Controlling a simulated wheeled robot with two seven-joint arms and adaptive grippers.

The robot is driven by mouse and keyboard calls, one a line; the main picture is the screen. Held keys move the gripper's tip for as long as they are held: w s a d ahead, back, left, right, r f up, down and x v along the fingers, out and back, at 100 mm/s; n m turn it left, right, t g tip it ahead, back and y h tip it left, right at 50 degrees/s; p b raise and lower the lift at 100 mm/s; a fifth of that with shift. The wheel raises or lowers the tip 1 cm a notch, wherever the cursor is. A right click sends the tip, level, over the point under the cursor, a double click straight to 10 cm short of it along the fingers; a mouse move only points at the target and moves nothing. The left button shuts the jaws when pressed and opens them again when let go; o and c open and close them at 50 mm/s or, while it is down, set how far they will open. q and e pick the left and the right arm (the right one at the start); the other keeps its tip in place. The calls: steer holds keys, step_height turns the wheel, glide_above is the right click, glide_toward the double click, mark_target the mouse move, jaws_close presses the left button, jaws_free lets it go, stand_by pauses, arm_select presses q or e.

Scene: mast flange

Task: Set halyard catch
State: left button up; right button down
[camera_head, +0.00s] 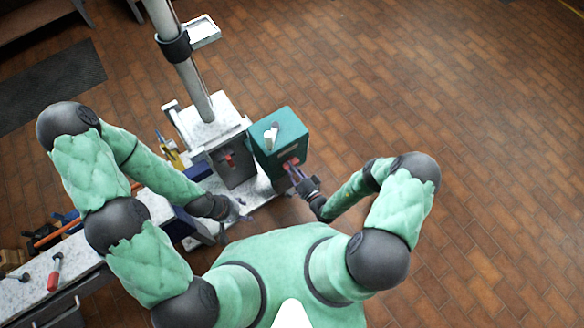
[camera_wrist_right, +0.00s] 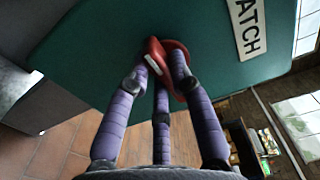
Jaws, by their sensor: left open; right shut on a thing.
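The halyard catch is a red handle (camera_wrist_right: 157,58) on the front of a green box (camera_head: 280,135). The box also fills much of the right wrist view (camera_wrist_right: 110,45), with a white label (camera_wrist_right: 246,28) reading "ATCH", partly cut off. My right gripper (camera_head: 296,172) is at the front of the box. Its purple fingers (camera_wrist_right: 163,75) are shut on the red handle. My left gripper (camera_head: 240,212) is open and empty, low in front of the grey cabinet at the mast's foot, left of the green box.
The mast (camera_head: 190,75) rises from a white-topped pedestal (camera_head: 212,120) beside the green box. A workbench (camera_head: 30,290) with a red-handled tool (camera_head: 55,272) and other tools stands at the lower left. The brick floor to the right is clear.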

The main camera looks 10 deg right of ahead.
steer(key=c, duration=1.1)
jaws_free()
steer(key=v, duration=1.2)
